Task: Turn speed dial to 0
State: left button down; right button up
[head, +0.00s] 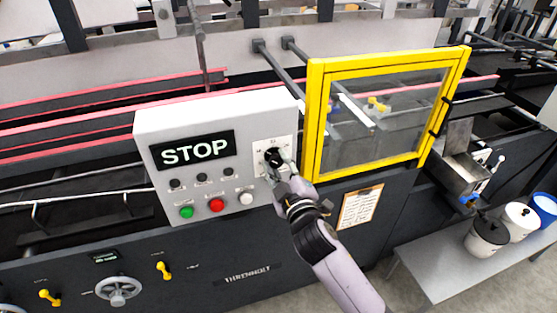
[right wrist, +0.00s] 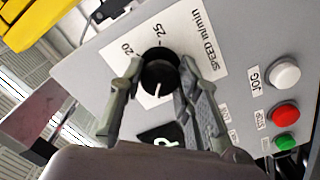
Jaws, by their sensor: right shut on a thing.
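The speed dial (head: 273,156) is a black round knob on a white label plate on the grey control panel (head: 215,106). In the right wrist view the dial (right wrist: 159,76) shows a white pointer line, and the label marks 20, 25 and "SPEED m/min" are readable. My right gripper (head: 281,166) is shut on the dial, with one finger on each side of it. It also shows in the right wrist view (right wrist: 158,85). The rest of the scale is hidden by the fingers and dial. My left gripper is not in view.
The panel display (head: 192,151) reads STOP. Green (head: 186,212), red (head: 216,205) and white (head: 246,198) buttons sit below it. A yellow-framed clear guard (head: 314,125) stands close to the right of the dial. A bench (head: 425,260) with pots is at lower right.

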jog(key=n+p, duration=0.1)
jog(key=n, duration=0.2)
jog(key=shift+n, duration=0.4)
jog(key=n+p, duration=0.1)
jog(key=n, duration=0.2)
jog(key=shift+r+n+p, duration=0.1)
jog(key=shift+n+p, duration=0.2)
jog(key=shift+p, duration=0.1)
jog(key=n+p, duration=0.1)
jog(key=n, duration=0.2)
jog(key=shift+n, duration=0.3)
jog(key=shift+n+p, duration=0.8)
jog(key=shift+n, duration=0.9)
jog(key=o, duration=1.1)
jog(key=shift+o, duration=0.2)
jog(key=shift+s, duration=0.1)
jog(key=v, duration=1.2)
